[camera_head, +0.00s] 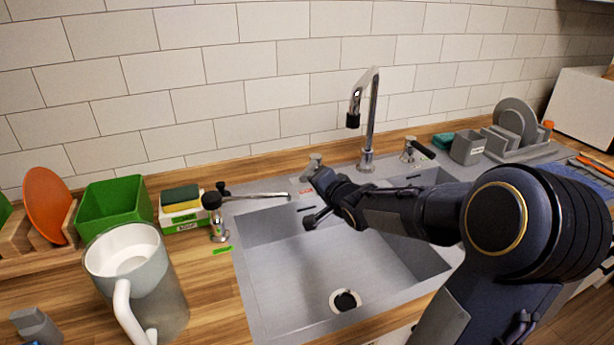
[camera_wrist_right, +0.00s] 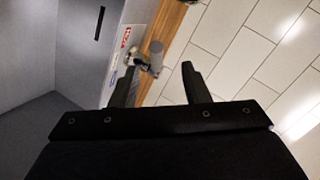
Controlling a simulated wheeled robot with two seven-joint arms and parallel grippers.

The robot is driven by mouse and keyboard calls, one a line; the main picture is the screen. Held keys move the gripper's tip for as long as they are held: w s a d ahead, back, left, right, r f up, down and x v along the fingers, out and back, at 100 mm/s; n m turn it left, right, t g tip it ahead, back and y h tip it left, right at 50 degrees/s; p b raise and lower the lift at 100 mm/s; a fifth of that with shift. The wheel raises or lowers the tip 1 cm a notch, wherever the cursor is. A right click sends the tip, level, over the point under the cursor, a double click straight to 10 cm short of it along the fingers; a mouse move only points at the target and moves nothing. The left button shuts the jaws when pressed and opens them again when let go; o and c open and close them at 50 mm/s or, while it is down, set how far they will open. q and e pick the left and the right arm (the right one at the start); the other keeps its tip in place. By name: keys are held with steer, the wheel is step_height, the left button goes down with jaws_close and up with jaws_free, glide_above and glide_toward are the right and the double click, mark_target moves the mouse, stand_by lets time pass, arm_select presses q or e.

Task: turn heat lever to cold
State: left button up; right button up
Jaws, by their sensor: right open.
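The heat lever (camera_head: 316,160) is a short metal lever at the back edge of the sink, left of the tall faucet (camera_head: 368,125). A red label (camera_head: 307,193) is on the sink near it. In the right wrist view the lever (camera_wrist_right: 155,55) shows between the fingertips, with red and blue labels (camera_wrist_right: 121,46) beside it. My right gripper (camera_head: 314,194) reaches in from the right over the sink, close to the lever and partly covering its lower part. In the wrist view the gripper (camera_wrist_right: 158,72) is open. Contact with the lever cannot be told. My left gripper is not in view.
The grey sink (camera_head: 250,290) lies below my right arm. A second lever (camera_head: 412,150) with a black handle stands right of the faucet. A smaller tap (camera_head: 222,205) is at left. A white-grey pitcher (camera_head: 150,285) and green box (camera_head: 112,205) stand on the left counter.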

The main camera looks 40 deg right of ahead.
mark_target(310, 168)
steer(key=w+d+f+m+t, duration=0.1)
steer(key=w, duration=0.3)
steer(key=w+d+f+y, duration=0.1)
steer(key=w+d+f, duration=0.1)
steer(key=w, duration=0.2)
steer(key=w+d+f+m+t, duration=0.1)
steer(key=w+d, duration=0.1)
steer(key=w, duration=0.2)
steer(key=shift+d+f+m+t, duration=0.15)
steer(key=shift+d+m+t, duration=0.1)
steer(key=shift+m+t, duration=0.05)
jaws_close()
